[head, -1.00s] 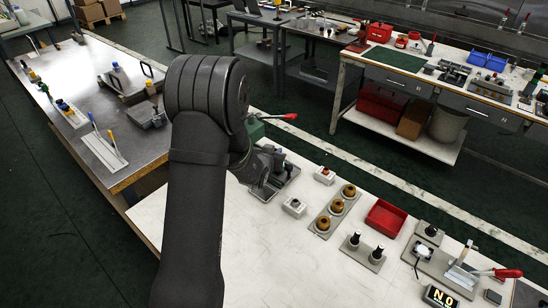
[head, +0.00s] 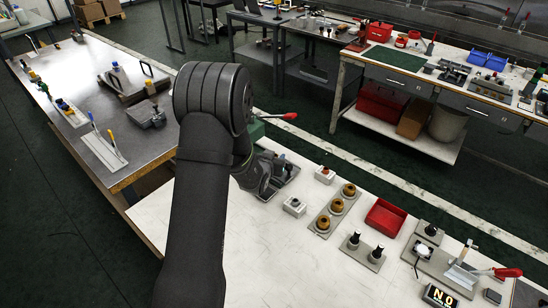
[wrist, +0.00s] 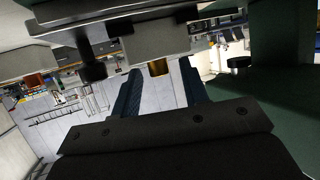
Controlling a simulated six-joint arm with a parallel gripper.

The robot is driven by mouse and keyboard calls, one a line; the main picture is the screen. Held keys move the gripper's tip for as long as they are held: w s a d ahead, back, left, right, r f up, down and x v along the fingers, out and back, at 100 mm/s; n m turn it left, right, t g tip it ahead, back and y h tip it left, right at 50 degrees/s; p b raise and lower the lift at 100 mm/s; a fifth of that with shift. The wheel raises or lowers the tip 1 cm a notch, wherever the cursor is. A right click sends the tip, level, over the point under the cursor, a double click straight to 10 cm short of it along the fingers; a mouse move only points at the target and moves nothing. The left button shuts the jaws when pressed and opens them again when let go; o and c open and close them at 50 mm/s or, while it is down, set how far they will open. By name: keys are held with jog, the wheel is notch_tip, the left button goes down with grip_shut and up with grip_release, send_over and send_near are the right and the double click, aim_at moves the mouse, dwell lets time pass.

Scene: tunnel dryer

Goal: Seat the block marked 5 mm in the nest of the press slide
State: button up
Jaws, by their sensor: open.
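My gripper's two dark blue fingers (wrist: 158,92) show in the wrist view, spread apart. A grey block-shaped part (wrist: 150,42) is just beyond their tips, with a short brass-coloured piece (wrist: 158,68) projecting from it into the space between the fingers. No grip on either is visible. In the head view my arm hides most of the gripper, which is near a dark fixture (head: 285,168) and a green machine body with a red-tipped lever (head: 283,117). I cannot read a 5 mm mark or pick out the nest with certainty.
A dark round knob (wrist: 94,70) hangs beside the grey part. On the white bench stand small white boxes (head: 294,206), a board with brown round parts (head: 323,224), black-topped posts (head: 354,240) and a red tray (head: 386,217).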

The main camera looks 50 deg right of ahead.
jog(key=v, duration=1.2)
jog(key=x, duration=1.2)
jog(key=shift+d+f, duration=0.1)
jog(key=shift+r, duration=1.45)
jog(key=shift+f, duration=0.1)
